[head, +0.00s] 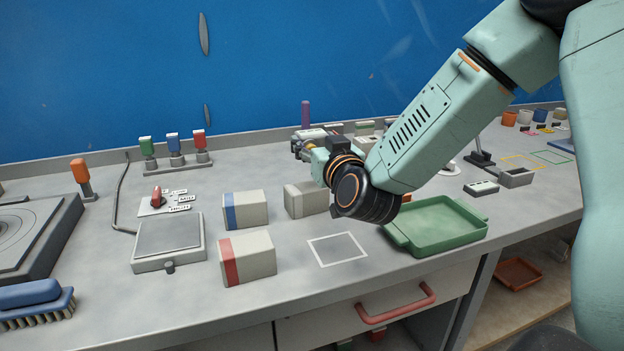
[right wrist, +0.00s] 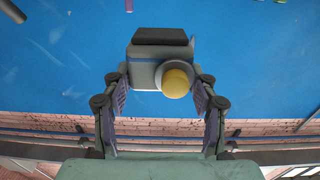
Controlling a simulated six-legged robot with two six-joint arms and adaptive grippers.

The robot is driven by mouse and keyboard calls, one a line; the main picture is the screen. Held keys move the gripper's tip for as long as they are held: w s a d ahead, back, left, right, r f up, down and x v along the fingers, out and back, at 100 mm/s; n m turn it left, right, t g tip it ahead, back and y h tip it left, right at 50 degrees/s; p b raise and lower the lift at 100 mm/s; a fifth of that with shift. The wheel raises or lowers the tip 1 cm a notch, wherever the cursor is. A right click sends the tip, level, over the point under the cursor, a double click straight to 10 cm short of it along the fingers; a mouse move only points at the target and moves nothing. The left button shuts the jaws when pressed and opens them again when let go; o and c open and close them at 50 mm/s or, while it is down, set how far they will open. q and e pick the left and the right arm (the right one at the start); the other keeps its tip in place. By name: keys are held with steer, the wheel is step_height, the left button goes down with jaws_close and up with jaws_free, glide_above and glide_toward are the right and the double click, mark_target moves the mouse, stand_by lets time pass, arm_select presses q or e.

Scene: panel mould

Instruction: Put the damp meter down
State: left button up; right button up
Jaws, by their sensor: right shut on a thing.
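The damp meter (right wrist: 145,75) is a grey, box-like body with a dark top and a round yellow end, seen in the right wrist view. My right gripper (right wrist: 160,92) has its two fingers on either side of it and is shut on it. In the head view my right gripper (head: 303,150) is over the back middle of the bench, partly hidden by its own wrist. The meter is hard to tell apart there from the small things behind. My left gripper is not in view.
The grey bench (head: 300,295) has a white outlined square (head: 338,250), bare inside. A green tray (head: 440,228) is right of it. Blue-striped (head: 246,210), red-striped (head: 248,258) and plain (head: 306,199) blocks stand left of it. A scale-like device (head: 168,240) and brush (head: 38,302) lie further left.

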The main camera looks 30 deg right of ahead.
steer(key=f, duration=0.1)
steer(key=w+f, duration=0.1)
steer(key=f, duration=0.1)
steer(key=shift+w+a+f+b, duration=0.1)
steer(key=shift+a+f+b, duration=0.1)
steer(key=shift+b, duration=0.15)
step_height(320, 180, down, 3)
steer(key=shift+f+b, duration=0.15)
steer(key=shift+b, duration=0.5)
steer(key=o, duration=1.4)
steer(key=shift+s+d+r, duration=0.1)
steer(key=shift+s+r, duration=0.1)
steer(key=shift+s, duration=0.3)
steer(key=shift+o, duration=0.4)
steer(key=shift+w+f, duration=0.2)
steer(key=shift+w, duration=0.15)
arm_select(q)
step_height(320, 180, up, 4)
steer(key=p, duration=0.6)
steer(key=shift+p, duration=0.35)
arm_select(e)
steer(key=v, duration=1.2)
steer(key=shift+s, duration=0.2)
